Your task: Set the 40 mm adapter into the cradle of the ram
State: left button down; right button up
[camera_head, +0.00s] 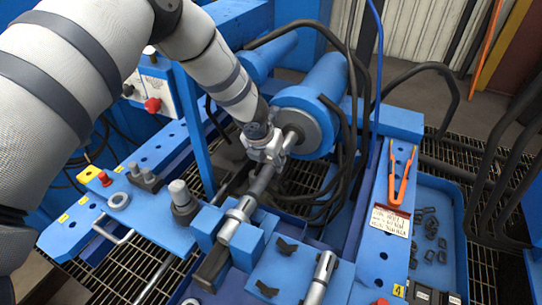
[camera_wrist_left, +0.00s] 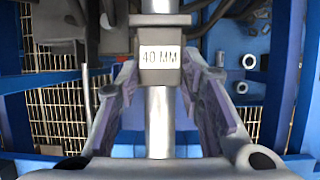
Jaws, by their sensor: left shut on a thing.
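My left gripper (camera_head: 264,150) is at the near face of the blue ram cylinder (camera_head: 322,85), over the line of its rod. In the left wrist view, my left gripper (camera_wrist_left: 160,78) is shut on the 40 mm adapter, whose grey block (camera_wrist_left: 160,66) carries a "40 MM" label. A bright round bar (camera_wrist_left: 158,125) shows below the label. In the head view the fingers hide most of the adapter. A grey bar (camera_head: 262,181) runs from the gripper down-left to a silver piece between two blue blocks (camera_head: 247,246). The ram's cradle is not clearly seen; whether the adapter touches it cannot be told.
Another silver stepped piece (camera_head: 321,275) lies on the near blue plate, beside black V-shaped rests (camera_head: 287,246). Orange-handled pliers (camera_head: 402,175) and a blue tray (camera_head: 456,225) of small black parts are at right. Black hoses (camera_head: 340,165) hang close to the ram.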

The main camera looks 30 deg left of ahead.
pick_arm(q)
jog(key=shift+w+f, duration=0.1)
jog(key=shift+f, duration=0.05)
jog(key=c, duration=1)
grip_release()
jog(key=shift+s, duration=0.2)
jog(key=v, duration=1.2)
jog(key=shift+w, duration=0.15)
